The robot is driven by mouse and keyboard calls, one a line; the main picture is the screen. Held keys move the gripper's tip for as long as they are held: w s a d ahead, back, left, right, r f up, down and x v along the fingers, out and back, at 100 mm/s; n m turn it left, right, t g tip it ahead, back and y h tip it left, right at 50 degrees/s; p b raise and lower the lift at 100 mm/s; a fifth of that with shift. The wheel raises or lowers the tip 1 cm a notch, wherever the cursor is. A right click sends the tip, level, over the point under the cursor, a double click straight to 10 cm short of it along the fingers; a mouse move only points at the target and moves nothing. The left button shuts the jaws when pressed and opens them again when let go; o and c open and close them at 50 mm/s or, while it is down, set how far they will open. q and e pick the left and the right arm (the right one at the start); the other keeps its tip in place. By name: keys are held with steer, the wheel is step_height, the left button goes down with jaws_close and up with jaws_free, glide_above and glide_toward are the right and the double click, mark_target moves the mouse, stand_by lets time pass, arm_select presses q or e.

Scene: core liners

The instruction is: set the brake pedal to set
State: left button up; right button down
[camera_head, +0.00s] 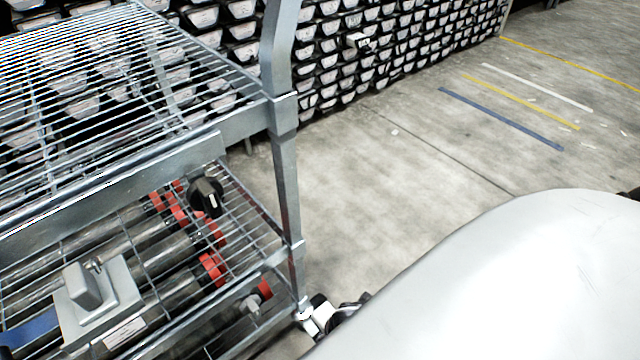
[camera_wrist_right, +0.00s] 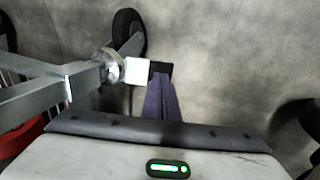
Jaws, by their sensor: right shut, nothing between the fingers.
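The cart's bottom corner and caster show in both views. A small white block (camera_wrist_right: 138,71), which looks like the brake pedal, sticks out beside a round metal collar (camera_wrist_right: 112,66) at the caster. The same white part shows in the head view (camera_head: 318,315), low beside the cart's leg. My right gripper (camera_wrist_right: 160,69) is shut and empty, its dark tips right beside the white block. I cannot tell whether they touch it. The pedal's setting cannot be read. My left gripper is not in view.
The wire-shelf cart (camera_head: 284,180) stands at left, with red-capped core tubes (camera_head: 212,268) on its lower shelf. A black caster wheel (camera_wrist_right: 127,30) is just beyond the collar. A rack of trays (camera_head: 350,60) lines the back.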

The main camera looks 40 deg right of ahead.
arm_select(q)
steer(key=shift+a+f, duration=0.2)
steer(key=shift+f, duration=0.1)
arm_select(e)
steer(key=shift+s+f, duration=0.1)
steer(key=shift+f, duration=0.55)
steer(key=shift+f, duration=0.15)
arm_select(q)
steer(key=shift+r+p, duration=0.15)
steer(key=shift+p, duration=0.2)
arm_select(e)
steer(key=shift+s, duration=0.1)
